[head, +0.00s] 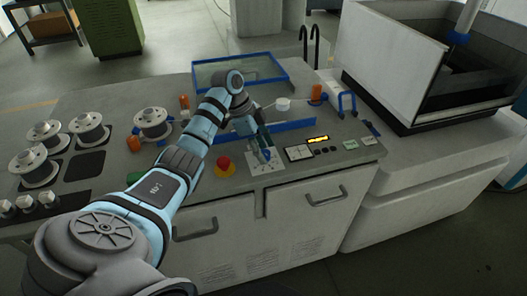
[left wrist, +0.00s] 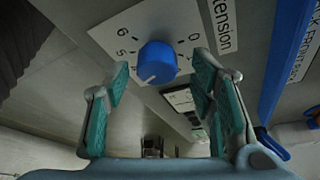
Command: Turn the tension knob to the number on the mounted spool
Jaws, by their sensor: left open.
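A white mark on the knob faces the lower left in the left wrist view. My left gripper (left wrist: 160,76) is open, its teal-padded fingers on either side of the knob, with no clear contact visible. In the head view, my left gripper (head: 263,153) is over the dial plate (head: 257,180) and mostly hides the knob. A wire spool (head: 152,122) stands apart from several others on the left; no number is readable. My right gripper is not in view.
A red button (head: 225,164) is left of the dial and a lit display panel (head: 318,140) is right of it. Several spools (head: 87,127) stand at the far left. A blue-framed cover (head: 240,72) and a walled tank (head: 395,62) lie behind and right.

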